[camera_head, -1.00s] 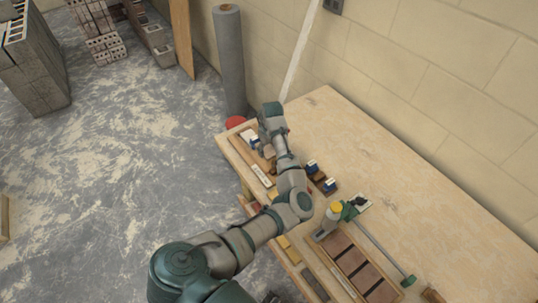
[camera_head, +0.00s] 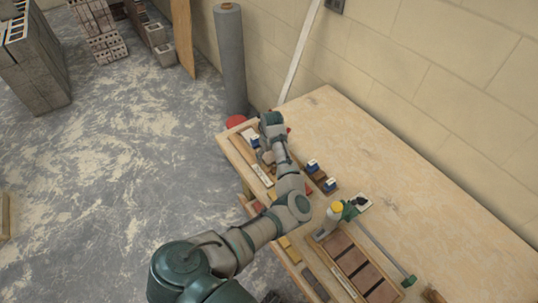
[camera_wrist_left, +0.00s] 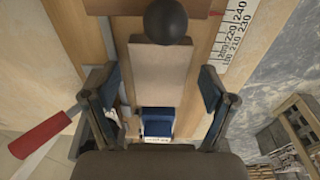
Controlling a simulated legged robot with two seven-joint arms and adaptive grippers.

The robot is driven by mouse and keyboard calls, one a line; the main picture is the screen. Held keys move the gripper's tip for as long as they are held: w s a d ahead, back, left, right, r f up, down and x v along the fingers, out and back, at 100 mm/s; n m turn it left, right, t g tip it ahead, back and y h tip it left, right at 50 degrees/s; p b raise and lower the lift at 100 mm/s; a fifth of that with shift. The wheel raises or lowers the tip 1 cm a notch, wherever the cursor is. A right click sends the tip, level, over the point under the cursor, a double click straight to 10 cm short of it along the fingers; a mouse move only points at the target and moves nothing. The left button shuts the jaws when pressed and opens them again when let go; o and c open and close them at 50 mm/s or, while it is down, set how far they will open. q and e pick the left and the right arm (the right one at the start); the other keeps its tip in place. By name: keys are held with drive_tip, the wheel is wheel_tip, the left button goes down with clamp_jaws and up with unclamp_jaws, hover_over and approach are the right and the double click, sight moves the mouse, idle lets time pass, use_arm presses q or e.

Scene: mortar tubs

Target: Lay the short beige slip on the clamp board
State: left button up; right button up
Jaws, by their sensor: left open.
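My left gripper (camera_wrist_left: 158,102) is open, with its two fingers apart on either side of a short beige slip (camera_wrist_left: 160,72) in the left wrist view. The slip lies lengthwise between the fingers, and neither finger visibly touches it. A black ball knob (camera_wrist_left: 165,20) covers its far end, and a blue block (camera_wrist_left: 158,122) is at its near end. In the head view the left gripper (camera_head: 266,155) is over the far left end of the bench, largely hidden by my arm. I cannot tell for certain which board is the clamp board. My right gripper is not in view.
A printed scale (camera_wrist_left: 235,32) runs beside the slip, and a red-handled tool (camera_wrist_left: 40,135) lies left. The bench's wall side is clear.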

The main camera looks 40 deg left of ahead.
sight(270, 159)
use_arm(q)
drive_tip(key=shift+r, duration=0.35)
wheel_tip(270, 159, up, 12)
drive_tip(key=d, duration=0.1)
drive_tip(key=shift+s+f, duration=0.2)
drive_tip(key=shift+s, duration=0.05)
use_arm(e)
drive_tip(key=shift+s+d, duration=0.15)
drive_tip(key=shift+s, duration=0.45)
use_arm(q)
drive_tip(key=shift+d, duration=0.1)
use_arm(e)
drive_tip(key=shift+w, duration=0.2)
use_arm(q)
drive_tip(key=shift+f, duration=0.1)
